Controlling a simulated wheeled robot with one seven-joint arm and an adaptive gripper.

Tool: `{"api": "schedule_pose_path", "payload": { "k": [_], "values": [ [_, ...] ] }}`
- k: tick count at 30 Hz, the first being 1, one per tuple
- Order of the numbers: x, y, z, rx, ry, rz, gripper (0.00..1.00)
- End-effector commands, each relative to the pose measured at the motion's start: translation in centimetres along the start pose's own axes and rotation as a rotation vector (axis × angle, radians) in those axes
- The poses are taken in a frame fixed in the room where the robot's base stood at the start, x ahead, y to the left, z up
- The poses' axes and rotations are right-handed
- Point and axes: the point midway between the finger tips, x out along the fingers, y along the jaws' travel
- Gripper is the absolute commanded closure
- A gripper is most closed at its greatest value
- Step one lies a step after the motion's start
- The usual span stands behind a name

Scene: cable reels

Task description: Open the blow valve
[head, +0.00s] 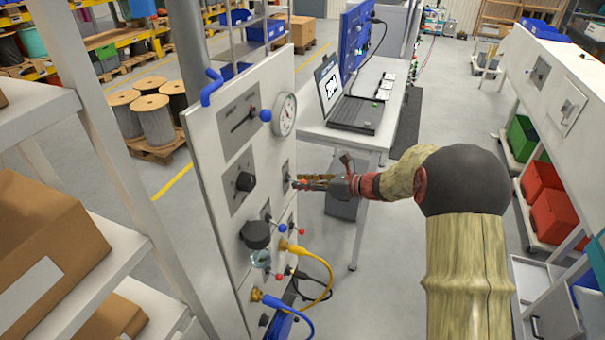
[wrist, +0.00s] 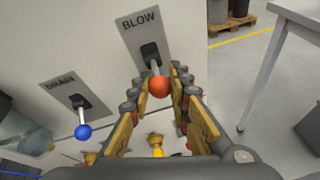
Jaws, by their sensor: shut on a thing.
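The lever points out and down toward my gripper in the wrist view.
The drain valve (wrist: 82,110), with a blue knob, sits left of and below the blow valve. The white panel (head: 233,145) also carries a gauge (head: 285,115), a filter bowl (head: 258,245) and yellow (head: 318,262) and blue hoses. A laptop table (head: 338,135) stands behind.

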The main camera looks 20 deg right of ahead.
Motion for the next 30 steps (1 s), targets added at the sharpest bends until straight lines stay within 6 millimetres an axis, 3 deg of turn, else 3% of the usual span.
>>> {"api": "schedule_pose_path", "payload": {
  "k": [1, 30],
  "values": [
    [-0.3, 0.2, 1.1, -0.004, 0.029, -0.008, 1.0],
    [-0.5, 0.7, 3.0, -0.049, 0.476, -0.126, 1.0]
  ]
}}
